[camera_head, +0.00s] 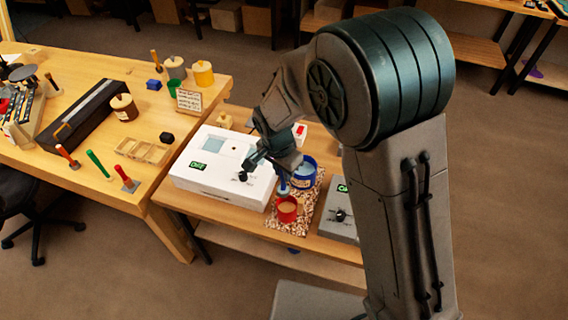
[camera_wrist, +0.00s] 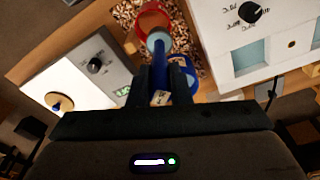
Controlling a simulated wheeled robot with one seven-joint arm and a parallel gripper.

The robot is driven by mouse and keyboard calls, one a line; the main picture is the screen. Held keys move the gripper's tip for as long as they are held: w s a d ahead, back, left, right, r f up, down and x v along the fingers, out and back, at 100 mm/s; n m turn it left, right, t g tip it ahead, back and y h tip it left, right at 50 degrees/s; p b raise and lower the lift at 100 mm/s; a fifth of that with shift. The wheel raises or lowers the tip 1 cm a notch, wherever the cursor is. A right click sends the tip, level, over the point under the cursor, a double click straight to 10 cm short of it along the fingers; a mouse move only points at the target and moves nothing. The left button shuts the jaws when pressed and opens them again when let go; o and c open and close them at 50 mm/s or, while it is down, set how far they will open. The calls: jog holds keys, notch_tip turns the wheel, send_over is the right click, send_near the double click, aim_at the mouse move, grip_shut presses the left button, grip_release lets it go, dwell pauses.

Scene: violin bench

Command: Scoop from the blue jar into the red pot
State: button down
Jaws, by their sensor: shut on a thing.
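The red pot (camera_head: 288,209) stands on a speckled mat, with tan contents showing; it also shows at the top of the wrist view (camera_wrist: 150,16). The blue jar (camera_head: 304,174) stands just behind it, with a pale blue inside; in the wrist view the jar (camera_wrist: 181,88) is partly hidden by my fingers. My gripper (camera_wrist: 160,82) is shut on a blue-handled scoop (camera_wrist: 160,62). The scoop points down, and its pale blue head overlaps the pot's near rim in the wrist view. I cannot tell whether it touches the pot or holds anything.
A white box device (camera_head: 222,166) with a green display stands left of the mat (camera_head: 273,223), and a grey device (camera_head: 338,222) with a knob stands right. The left bench holds jars, tools and a wooden tray (camera_head: 143,150). A small red-and-white box (camera_head: 299,130) lies behind.

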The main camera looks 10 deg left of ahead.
notch_tip(320, 180, down, 3)
jog(key=shift+r+b, duration=0.1)
jog(key=shift+b, duration=0.5)
jog(key=shift+d+f+b, duration=0.2)
jog(key=shift+b, duration=0.15)
jog(key=shift+d+f+y+b, duration=0.15)
jog(key=shift+d+y+b, duration=0.55)
jog(key=shift+y+b, duration=0.25)
jog(key=b, duration=0.1)
jog(key=d+y+b, duration=0.1)
jog(key=b, duration=0.1)
jog(key=shift+f, duration=0.25)
jog(key=shift+d+y+b, duration=0.1)
jog(key=shift+y+b, duration=0.25)
jog(key=shift+b, duration=0.65)
jog(key=b, duration=0.3)
jog(key=shift+s+d+f+y, duration=0.1)
jog(key=shift+d+f+y, duration=0.05)
jog(key=shift+d+y, duration=0.2)
jog(key=b, duration=0.2)
jog(key=y+b, duration=0.1)
jog(key=b, duration=0.1)
jog(key=shift+d+f+y, duration=0.25)
jog(key=shift+d+f, duration=0.05)
jog(key=shift+t+b, duration=0.3)
jog(key=shift+b, duration=0.35)
jog(key=shift+d+f+y+b, duration=0.3)
jog(key=shift+y+b, duration=0.1)
jog(key=shift+b, duration=0.85)
